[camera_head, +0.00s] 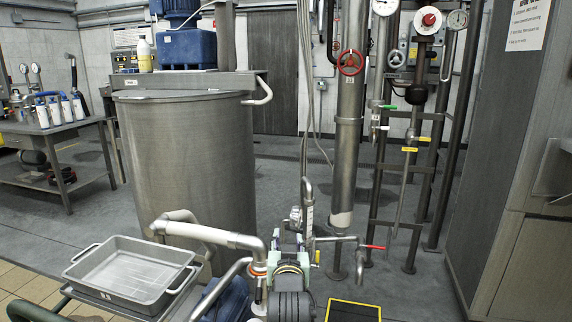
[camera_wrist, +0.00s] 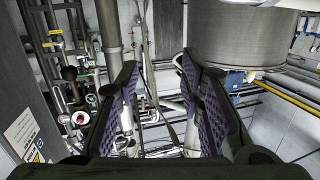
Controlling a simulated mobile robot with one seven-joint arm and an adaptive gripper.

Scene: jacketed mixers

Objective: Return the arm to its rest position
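My gripper (camera_wrist: 158,66) shows in the wrist view as two dark fingers with purple ridged pads. The fingers are apart with a clear gap, and nothing is between them. Pipes and the wall show beyond the gap, in a picture that looks upside down. I cannot make out my gripper with certainty in the head view. The wrist view does not show the fingers touching anything.
A large steel mixer tank (camera_head: 190,165) stands left of centre; it also shows in the wrist view (camera_wrist: 240,38). A metal tray (camera_head: 135,270) is at lower left. A pump (camera_head: 292,280), vertical pipes (camera_head: 347,120) and a cabinet (camera_head: 510,160) are nearby. Floor (camera_head: 405,290) shows front right.

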